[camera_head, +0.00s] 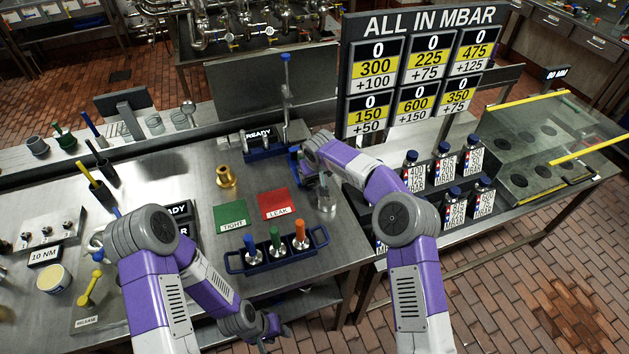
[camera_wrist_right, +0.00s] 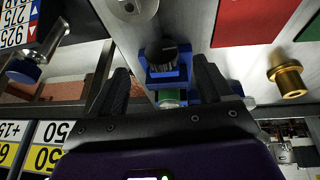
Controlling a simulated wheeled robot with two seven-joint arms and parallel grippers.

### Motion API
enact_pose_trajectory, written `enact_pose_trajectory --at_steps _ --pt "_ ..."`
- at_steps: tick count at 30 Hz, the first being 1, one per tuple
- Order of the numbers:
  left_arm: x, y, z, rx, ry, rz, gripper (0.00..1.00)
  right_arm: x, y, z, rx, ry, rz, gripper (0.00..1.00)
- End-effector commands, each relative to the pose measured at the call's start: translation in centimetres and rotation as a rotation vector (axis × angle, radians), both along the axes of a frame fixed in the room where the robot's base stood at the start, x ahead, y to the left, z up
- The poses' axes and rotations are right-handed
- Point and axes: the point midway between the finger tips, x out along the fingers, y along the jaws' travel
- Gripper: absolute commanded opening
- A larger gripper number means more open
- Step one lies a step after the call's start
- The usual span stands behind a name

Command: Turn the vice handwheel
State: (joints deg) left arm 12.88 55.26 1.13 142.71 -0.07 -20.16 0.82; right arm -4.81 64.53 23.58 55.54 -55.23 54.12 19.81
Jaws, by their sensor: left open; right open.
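A small blue vice (camera_wrist_right: 182,73) with a dark round part (camera_wrist_right: 160,50) shows in the right wrist view, between and beyond my right gripper's fingers (camera_wrist_right: 161,66). The dark part looks like the handwheel, but I cannot tell for sure. The fingers are open and apart, with nothing clearly clamped between them. In the head view the blue vice (camera_head: 294,160) is at the table's right side, partly hidden by my right wrist. My right gripper is largely hidden there. My left gripper (camera_head: 270,330) hangs low at the table's front edge, away from the vice.
A green mat (camera_head: 229,216), a red mat (camera_head: 274,204) and a brass fitting (camera_head: 227,176) lie left of the vice. A blue rack (camera_head: 277,262) with coloured plugs stands in front. Labelled bottles (camera_head: 411,170) and the pressure board (camera_head: 417,75) stand to the right.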

Motion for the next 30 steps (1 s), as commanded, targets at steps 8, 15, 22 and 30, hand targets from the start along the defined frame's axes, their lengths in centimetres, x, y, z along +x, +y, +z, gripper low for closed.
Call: enact_pose_trajectory --at_steps 8,15,22,30 --pt "0.0 0.0 0.3 0.000 0.000 0.000 0.43 1.6 0.2 -3.9 0.005 0.002 -0.002 0.80" --pt "0.0 0.0 0.3 0.000 0.000 0.000 0.43 2.5 0.4 -5.9 0.006 0.001 -0.001 0.80" --pt "0.0 0.0 0.3 0.000 0.000 0.000 0.43 2.6 0.4 -6.3 0.005 0.001 0.000 0.80" --pt "0.0 0.0 0.3 0.000 0.000 0.000 0.43 2.6 0.4 -6.3 0.006 0.000 0.000 0.60"
